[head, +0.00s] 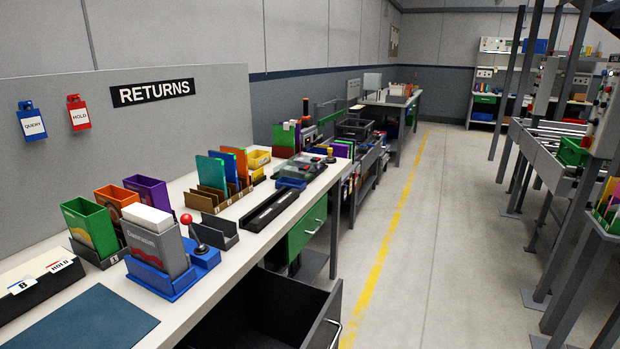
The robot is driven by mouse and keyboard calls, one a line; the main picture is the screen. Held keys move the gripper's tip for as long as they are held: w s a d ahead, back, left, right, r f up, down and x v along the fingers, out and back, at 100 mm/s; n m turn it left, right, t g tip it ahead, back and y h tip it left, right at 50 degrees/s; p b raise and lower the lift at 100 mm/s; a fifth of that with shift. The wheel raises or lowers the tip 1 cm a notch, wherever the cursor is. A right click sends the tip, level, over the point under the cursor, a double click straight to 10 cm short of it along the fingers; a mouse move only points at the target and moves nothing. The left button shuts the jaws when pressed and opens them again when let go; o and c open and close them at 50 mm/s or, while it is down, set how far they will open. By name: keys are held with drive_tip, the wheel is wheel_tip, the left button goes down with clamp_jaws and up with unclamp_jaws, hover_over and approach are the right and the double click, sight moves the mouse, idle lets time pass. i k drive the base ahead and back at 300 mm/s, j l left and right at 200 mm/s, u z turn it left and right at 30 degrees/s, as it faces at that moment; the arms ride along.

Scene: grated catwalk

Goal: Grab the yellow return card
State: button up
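I cannot make out a yellow return card for certain. The long returns bench (190,310) stands at the left under a black RETURNS sign (150,92). A small yellow open box (258,158) sits towards the back of the bench. A grey holder (157,252) with white cards (149,217) in its top stands in a blue base (165,285) near the front. No yellow card shows among these white cards. My gripper is not in view.
Green (90,228), orange (117,198) and purple (148,190) boxes stand behind the grey holder. A red-knobbed lever (187,220) is beside it. A dark drawer (285,315) hangs open below the bench. The floor (440,260) to the right is clear.

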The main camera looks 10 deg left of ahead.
sight(258, 173)
drive_tip(key=i+l, duration=0.1)
drive_tip(key=i, duration=1.8)
drive_tip(key=i+u, duration=0.4)
drive_tip(key=i, duration=0.35)
drive_tip(key=i+l+u, duration=0.15)
drive_tip(key=i+u, duration=0.3)
drive_tip(key=i, duration=0.25)
